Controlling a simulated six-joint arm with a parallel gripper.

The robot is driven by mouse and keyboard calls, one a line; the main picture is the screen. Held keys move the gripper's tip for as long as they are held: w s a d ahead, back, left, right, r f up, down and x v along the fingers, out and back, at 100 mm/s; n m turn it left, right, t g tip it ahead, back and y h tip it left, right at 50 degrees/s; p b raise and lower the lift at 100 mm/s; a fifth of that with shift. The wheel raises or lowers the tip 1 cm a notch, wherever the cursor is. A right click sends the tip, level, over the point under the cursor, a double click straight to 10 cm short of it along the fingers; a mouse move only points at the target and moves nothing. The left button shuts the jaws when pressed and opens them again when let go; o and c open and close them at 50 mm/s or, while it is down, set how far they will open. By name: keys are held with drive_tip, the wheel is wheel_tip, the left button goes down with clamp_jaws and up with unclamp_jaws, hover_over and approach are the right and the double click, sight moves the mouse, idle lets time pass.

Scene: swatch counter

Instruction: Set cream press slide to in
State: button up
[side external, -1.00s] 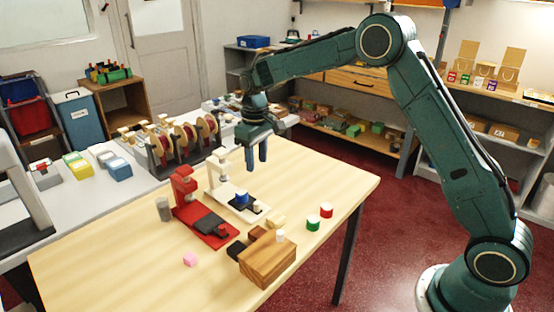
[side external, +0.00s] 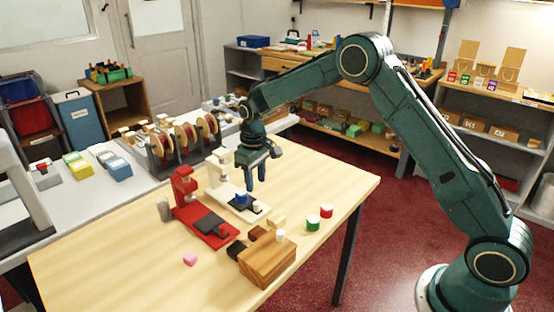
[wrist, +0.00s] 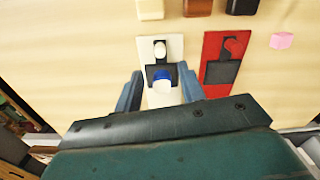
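The cream press (side external: 216,175) stands on the table with a dark slide (side external: 262,208). The slide carries a blue piece (side external: 241,198) and has a cream knob (side external: 257,206) at its front end. The slide sits out in front of the press head. In the wrist view the slide (wrist: 150,73) and knob (wrist: 160,48) lie on the cream base (wrist: 175,45), ahead of the fingers. My gripper (side external: 256,185) is open and empty, above the slide area. In the wrist view its fingers (wrist: 160,90) are on either side of the press, which is partly hidden by my wrist.
A red press (side external: 184,187) with a dark slide stands close to the left. A wooden block (side external: 268,262), small dark and tan blocks, a pink cube (side external: 190,259), and red and green cylinders (side external: 313,223) lie nearby. The table's right side is clear.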

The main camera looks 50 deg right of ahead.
sight(257, 202)
wheel_tip(257, 202, down, 8)
drive_tip(key=shift+f, duration=0.2)
idle(0.4)
clamp_jaws()
